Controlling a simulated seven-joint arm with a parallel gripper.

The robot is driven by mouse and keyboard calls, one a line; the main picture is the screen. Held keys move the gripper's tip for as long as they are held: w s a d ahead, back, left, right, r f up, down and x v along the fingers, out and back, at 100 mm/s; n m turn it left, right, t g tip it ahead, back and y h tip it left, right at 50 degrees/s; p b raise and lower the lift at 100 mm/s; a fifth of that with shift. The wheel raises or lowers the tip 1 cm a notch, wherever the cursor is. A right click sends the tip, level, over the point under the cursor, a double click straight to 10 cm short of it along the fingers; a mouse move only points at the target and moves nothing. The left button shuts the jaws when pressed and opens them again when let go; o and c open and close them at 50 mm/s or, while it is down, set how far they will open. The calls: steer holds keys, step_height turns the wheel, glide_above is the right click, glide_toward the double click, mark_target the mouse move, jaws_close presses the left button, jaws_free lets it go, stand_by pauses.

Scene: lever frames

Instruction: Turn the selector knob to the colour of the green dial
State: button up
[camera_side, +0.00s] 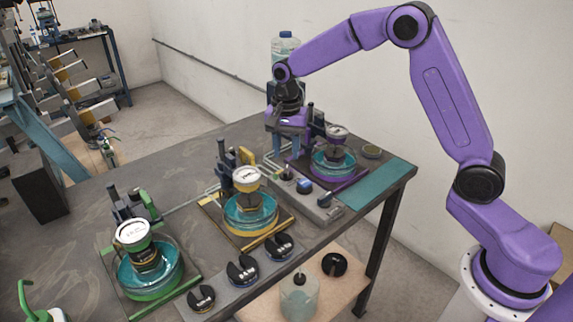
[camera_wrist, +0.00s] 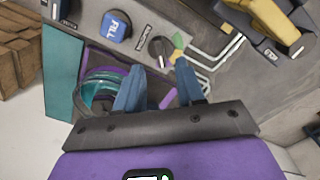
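The selector knob (camera_wrist: 161,48) is a small black round knob with a pale mark on a grey panel (camera_wrist: 200,20). Green and yellow patches lie to its right; I cannot tell surely which colour it points to. In the side view the knob (camera_side: 287,174) is small, near the panel's back end. The green dial (camera_side: 134,232) is a white round gauge over a water basin on a green tray at the front left. My gripper (camera_wrist: 160,66) is open and empty, its two blue fingers apart, with the knob just beyond the tips in the wrist view. In the side view my gripper (camera_side: 283,135) is above the table's back.
A blue FILL button (camera_wrist: 116,26) sits left of the knob. A yellow-tray dial (camera_side: 246,178) and a purple-tray dial (camera_side: 336,131) stand with basins close by. Several black knobs (camera_side: 243,270) line the front edge. The table's left part is clear.

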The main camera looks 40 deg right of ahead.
mark_target(286, 169)
steer(key=shift+f, duration=2.6)
jaws_close()
